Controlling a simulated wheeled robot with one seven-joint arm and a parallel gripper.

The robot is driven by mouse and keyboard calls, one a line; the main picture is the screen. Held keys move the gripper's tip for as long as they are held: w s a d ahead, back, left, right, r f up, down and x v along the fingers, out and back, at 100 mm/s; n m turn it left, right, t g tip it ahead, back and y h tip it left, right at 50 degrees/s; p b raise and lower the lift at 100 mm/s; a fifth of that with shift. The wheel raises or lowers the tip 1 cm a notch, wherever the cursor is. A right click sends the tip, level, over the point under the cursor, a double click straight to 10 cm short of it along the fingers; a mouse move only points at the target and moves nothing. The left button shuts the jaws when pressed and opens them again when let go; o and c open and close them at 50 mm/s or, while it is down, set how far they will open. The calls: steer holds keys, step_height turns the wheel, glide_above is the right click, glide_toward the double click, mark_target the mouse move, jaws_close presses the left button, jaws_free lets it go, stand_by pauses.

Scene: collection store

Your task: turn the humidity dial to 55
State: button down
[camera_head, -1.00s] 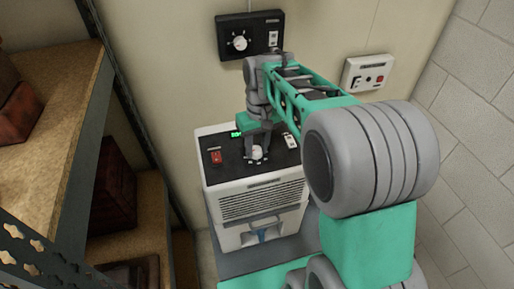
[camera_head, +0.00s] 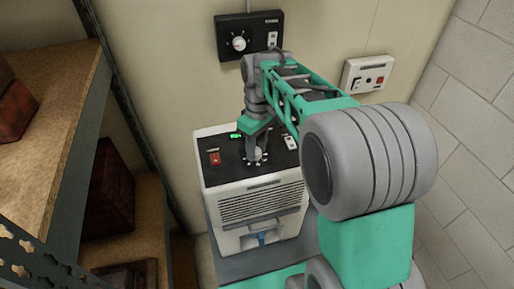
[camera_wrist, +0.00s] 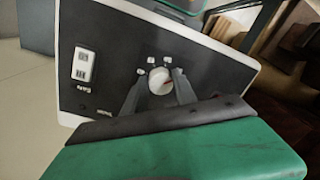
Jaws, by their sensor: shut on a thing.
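The humidity dial (camera_wrist: 160,81) is a small white round knob on the black top panel of a white dehumidifier (camera_head: 257,207). White marks stand around it; their numbers are too small to read. In the head view the dial (camera_head: 258,154) shows just at my fingertips. My gripper (camera_head: 257,157) points down at the panel from above. In the wrist view its two grey fingers (camera_wrist: 159,90) are on either side of the dial, shut on it. A green lit display (camera_head: 235,135) is on the panel's back edge, unreadable at this size.
The panel also has a red switch (camera_head: 214,158) at left and a white labelled switch (camera_head: 291,143) at right. A black wall box (camera_head: 250,35) with another knob and a white wall box (camera_head: 367,74) are behind. Wooden shelves (camera_head: 50,110) with dark red boxes stand at left.

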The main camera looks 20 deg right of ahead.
mark_target(257, 150)
steer(key=c, duration=1)
jaws_free()
step_height(257, 150, up, 8)
steer(key=shift+w+d+f, duration=0.1)
steer(key=shift+w+d, duration=0.05)
steer(key=s+m, duration=0.1)
steer(key=s, duration=0.1)
steer(key=s+a+f+m+t, duration=0.1)
steer(key=s, duration=0.2)
steer(key=s+m+t, duration=0.1)
steer(key=s, duration=0.1)
steer(key=shift+s+a+f, duration=0.15)
steer(key=shift+a+f, duration=0.15)
steer(key=shift+f, duration=0.05)
steer(key=s+f+m+t, duration=0.1)
steer(key=s+f+m, duration=0.2)
steer(key=s+f, duration=0.2)
steer(key=shift+s+d+m+t+h, duration=0.3)
steer(key=shift+s+d+t, duration=0.1)
steer(key=shift+s, duration=0.3)
